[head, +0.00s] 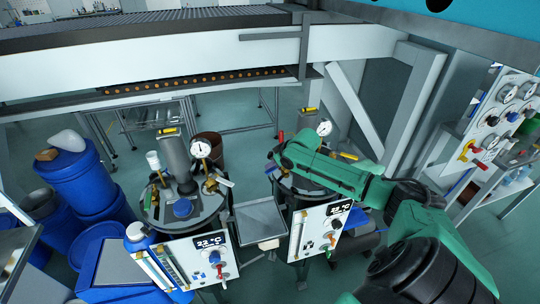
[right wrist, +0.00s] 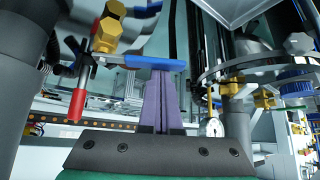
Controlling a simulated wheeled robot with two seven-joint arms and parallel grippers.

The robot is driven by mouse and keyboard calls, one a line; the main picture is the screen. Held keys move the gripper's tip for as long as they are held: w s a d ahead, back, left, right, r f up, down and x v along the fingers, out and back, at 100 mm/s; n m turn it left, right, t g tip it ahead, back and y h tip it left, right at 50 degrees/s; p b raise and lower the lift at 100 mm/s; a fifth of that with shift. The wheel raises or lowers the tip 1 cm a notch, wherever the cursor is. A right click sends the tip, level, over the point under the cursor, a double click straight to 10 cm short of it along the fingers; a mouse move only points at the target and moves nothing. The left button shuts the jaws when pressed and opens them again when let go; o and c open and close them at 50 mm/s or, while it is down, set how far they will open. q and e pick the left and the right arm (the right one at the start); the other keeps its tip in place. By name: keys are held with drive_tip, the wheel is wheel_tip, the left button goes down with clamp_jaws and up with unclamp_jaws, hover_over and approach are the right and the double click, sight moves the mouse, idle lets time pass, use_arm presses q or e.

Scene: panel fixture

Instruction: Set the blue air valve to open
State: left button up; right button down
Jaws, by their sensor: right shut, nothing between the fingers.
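The blue air valve handle (right wrist: 155,62) is a flat blue lever on a brass fitting (right wrist: 108,32) in the right wrist view. It lies crosswise, roughly level, at the tips of my right gripper (right wrist: 160,76). The purple fingers are shut together with nothing between them; I cannot tell whether they touch the lever. In the head view my green right arm reaches over the right-hand tank; the fingertips and the blue lever are hidden there. My left gripper is in neither view.
A red handle (right wrist: 77,105) hangs beside the fitting. The left-hand tank (head: 202,212) has a gauge (head: 201,149) and a front panel (head: 193,262). A grey tray (head: 259,222) sits between the tanks. Blue barrels (head: 75,178) stand at left; a white beam (head: 200,63) crosses behind.

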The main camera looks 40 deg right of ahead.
drive_tip(key=shift+s+r+n+y, duration=0.1)
drive_tip(key=shift+s+n+y, duration=0.3)
drive_tip(key=shift+n, duration=0.1)
drive_tip(key=shift+s+d+n+y, duration=0.1)
drive_tip(key=shift+s+n+y, duration=0.05)
drive_tip(key=shift+n+y, duration=0.2)
drive_tip(key=shift+s+d+f+n+g+y+b, duration=0.1)
drive_tip(key=shift+s+f+n+g+y+b, duration=0.15)
drive_tip(key=shift+n, duration=0.3)
drive_tip(key=shift+s+d+f+n+g+y+b, duration=0.15)
drive_tip(key=shift+n+y+b, duration=0.15)
drive_tip(key=shift+n, duration=0.2)
drive_tip(key=s+n+y+b, duration=0.1)
drive_tip(key=n+b, duration=0.1)
drive_tip(key=s+d+n+g+y+b, duration=0.1)
drive_tip(key=n+b, duration=0.1)
drive_tip(key=shift+s+n+g+y+b, duration=0.15)
drive_tip(key=shift+n+g+y+b, duration=0.15)
drive_tip(key=shift+b, duration=0.1)
drive_tip(key=shift+s+d+n+g+y+b, duration=0.25)
drive_tip(key=shift+s+n+g+y+b, duration=0.15)
drive_tip(key=shift+n, duration=0.3)
drive_tip(key=shift+s+d, duration=0.1)
drive_tip(key=shift+d, duration=0.1)
drive_tip(key=shift+s+d+r+b, duration=0.15)
drive_tip(key=shift+s+d+b, duration=0.2)
drive_tip(key=shift+d, duration=0.1)
